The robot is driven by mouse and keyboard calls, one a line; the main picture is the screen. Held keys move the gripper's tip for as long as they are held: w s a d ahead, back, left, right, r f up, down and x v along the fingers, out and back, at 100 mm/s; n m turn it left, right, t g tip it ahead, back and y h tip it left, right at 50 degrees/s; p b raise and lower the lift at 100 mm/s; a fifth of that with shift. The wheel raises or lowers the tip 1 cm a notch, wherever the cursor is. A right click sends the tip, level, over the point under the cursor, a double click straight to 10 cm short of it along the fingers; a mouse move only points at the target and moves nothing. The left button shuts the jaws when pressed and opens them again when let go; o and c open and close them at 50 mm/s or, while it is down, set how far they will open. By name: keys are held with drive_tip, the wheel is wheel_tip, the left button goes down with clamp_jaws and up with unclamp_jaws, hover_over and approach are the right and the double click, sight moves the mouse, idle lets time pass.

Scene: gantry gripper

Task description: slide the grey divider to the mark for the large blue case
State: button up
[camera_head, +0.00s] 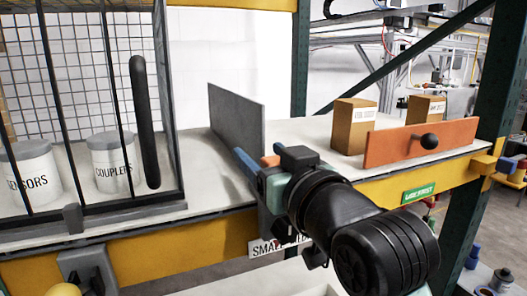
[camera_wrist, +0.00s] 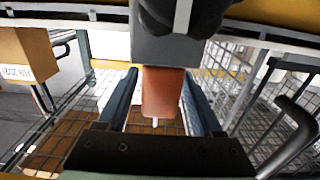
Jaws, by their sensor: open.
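The grey divider (camera_head: 236,122) stands upright across the white shelf, between the wire cage and the boxes. My gripper (camera_head: 257,158) is at its front lower end, by the shelf's front edge. In the wrist view my open blue fingers (camera_wrist: 160,78) stand either side of an orange-red block (camera_wrist: 162,98), with a gap on each side. The block adjoins a grey piece (camera_wrist: 160,50); it looks like the divider's grip, but the join is unclear. A green label (camera_head: 419,193) on the yellow beam looks like "LARGE FIRST", blurred. A white label (camera_head: 265,247) reading "SMALL" is partly hidden by my gripper. No large blue case shows.
A wire cage (camera_head: 75,208) with a black handle (camera_head: 145,120) and jars stands at left. Two cardboard boxes (camera_head: 354,125) stand at right behind an orange panel (camera_head: 400,146) with a black knob. The shelf (camera_head: 305,140) is bare between divider and boxes.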

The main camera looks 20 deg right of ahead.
clamp_jaws()
idle(1.3)
